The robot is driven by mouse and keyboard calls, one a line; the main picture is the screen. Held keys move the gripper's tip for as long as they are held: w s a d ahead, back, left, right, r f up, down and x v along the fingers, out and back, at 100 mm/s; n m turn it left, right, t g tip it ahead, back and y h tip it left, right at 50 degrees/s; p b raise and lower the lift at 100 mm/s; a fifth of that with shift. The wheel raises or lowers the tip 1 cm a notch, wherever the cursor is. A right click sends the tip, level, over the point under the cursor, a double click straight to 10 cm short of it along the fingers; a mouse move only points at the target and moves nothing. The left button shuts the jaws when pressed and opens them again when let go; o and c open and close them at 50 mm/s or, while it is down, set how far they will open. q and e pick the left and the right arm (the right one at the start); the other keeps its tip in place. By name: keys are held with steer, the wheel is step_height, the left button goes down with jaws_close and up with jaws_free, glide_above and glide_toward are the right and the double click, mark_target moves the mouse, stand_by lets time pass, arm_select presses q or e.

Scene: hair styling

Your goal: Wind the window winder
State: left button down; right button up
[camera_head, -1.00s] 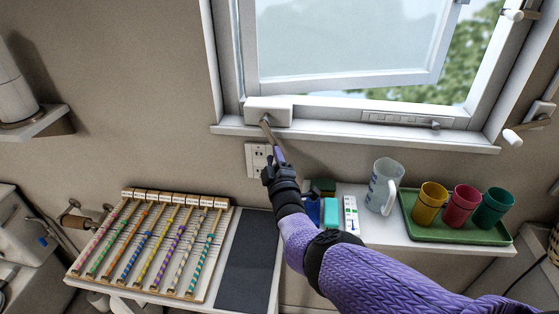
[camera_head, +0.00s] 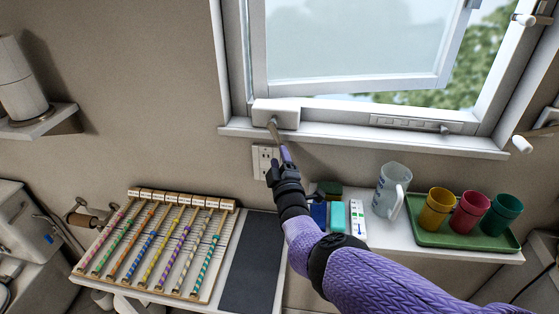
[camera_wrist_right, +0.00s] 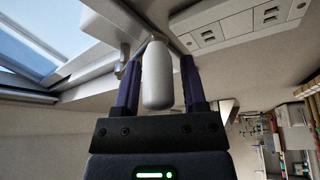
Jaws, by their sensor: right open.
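The white winder housing (camera_head: 276,113) sits on the window sill, with a short crank (camera_head: 273,130) pointing down from it. The window sash (camera_head: 352,85) stands ajar, tilted out of its frame. My right gripper (camera_head: 285,154) is at the lower end of the crank. In the right wrist view my right gripper (camera_wrist_right: 161,62) is open, with one purple finger on each side of the pale winder knob (camera_wrist_right: 157,78). A gap shows between the knob and the right-hand finger; the left-hand finger is closer. My left gripper is not in view.
Below the sill is a wall socket (camera_head: 264,160). A shelf holds a clear jug (camera_head: 391,188) and a green tray (camera_head: 455,238) with three cups. Striped rods lie on a rack (camera_head: 135,270) at the left. A window latch (camera_head: 445,128) is on the frame's right.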

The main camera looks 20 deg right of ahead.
steer(key=p+v, duration=0.7)
steer(key=v, duration=0.3)
stand_by(0.8)
